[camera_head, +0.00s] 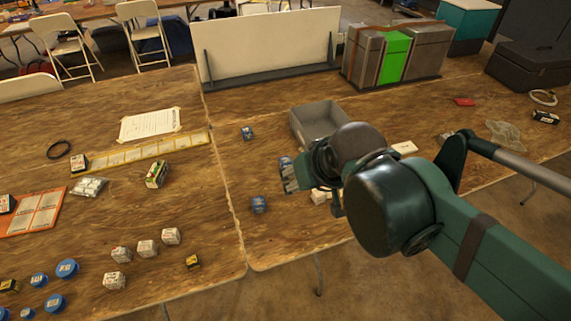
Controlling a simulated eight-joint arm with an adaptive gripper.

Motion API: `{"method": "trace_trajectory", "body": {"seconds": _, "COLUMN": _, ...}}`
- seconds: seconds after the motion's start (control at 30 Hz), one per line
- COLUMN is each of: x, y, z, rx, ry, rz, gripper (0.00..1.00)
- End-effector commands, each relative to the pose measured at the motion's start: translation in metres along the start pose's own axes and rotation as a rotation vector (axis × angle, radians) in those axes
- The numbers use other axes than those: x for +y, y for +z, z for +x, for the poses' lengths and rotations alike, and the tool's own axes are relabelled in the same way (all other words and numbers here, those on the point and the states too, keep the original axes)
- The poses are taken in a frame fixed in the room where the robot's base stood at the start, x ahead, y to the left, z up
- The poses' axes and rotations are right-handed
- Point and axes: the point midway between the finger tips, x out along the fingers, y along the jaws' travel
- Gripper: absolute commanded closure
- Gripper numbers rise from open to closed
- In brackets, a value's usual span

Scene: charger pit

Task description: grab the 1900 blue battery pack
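Several blue items are in view, and their print is too small to tell which one reads 1900. A small blue and white pack (248,133) lies left of the grey bin. A blue round item (259,204) stands near the front edge of the right table. Another blue item (286,162) shows partly behind my gripper's left finger. My gripper (314,193) hangs over the right table, below the bin, right of the blue round item. Its fingers look spread apart, with nothing clearly held between them. The arm hides part of the table.
An open grey bin (318,121) stands behind my gripper. White blocks (320,196) show by the fingers. More blue round items (67,268) and several white cubes (147,248) are on the left table. A white panel (268,45) stands at the back.

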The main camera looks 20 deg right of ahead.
Motion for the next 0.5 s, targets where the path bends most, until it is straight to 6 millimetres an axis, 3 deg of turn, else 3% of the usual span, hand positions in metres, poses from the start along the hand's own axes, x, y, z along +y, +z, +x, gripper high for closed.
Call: {"method": "trace_trajectory", "body": {"seconds": 0.5, "x": 0.007, "y": -0.048, "z": 0.024, "rx": -0.093, "ry": 0.063, "rz": 0.209, "gripper": 0.55}}
